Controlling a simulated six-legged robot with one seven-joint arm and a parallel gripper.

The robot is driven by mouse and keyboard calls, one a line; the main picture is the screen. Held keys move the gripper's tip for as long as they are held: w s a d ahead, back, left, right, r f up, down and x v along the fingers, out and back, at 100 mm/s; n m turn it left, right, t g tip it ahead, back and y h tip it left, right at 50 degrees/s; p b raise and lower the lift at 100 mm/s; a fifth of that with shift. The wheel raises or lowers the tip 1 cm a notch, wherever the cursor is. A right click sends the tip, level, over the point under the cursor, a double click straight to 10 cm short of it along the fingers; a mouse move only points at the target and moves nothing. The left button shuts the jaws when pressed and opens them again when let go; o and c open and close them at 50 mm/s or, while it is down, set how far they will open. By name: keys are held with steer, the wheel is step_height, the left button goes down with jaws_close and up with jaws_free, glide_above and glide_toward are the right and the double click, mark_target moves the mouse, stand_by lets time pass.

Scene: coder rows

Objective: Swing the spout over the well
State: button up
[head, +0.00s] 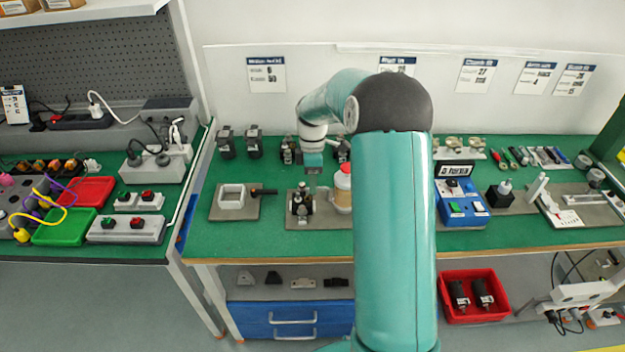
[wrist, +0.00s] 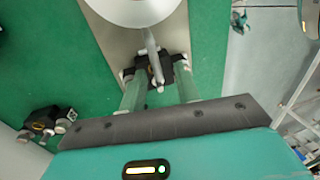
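A grey rod (wrist: 152,50), which looks like the spout, runs from under a large pale round top (wrist: 130,8) to a black fitting (wrist: 157,72) in the wrist view. My gripper (wrist: 158,80) has its fingers spread wide, their tips close to the black fitting; whether they touch it I cannot tell. To the left, a pale square open-topped block (head: 232,196) may be the well.
A black handle (head: 264,192) lies beside the square block. A blue control box (head: 462,203) stands to the right, partly beside my arm. Small black fixtures (head: 240,143) stand behind. The green bench is clear in front of the plates.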

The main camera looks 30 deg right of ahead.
steer(key=shift+w, duration=0.1)
step_height(320, 180, up, 14)
steer(key=w+d, duration=0.1)
steer(key=w, duration=0.1)
steer(key=shift+w+f, duration=0.2)
steer(key=shift+f, duration=0.05)
steer(key=shift+s, duration=0.1)
stand_by(0.6)
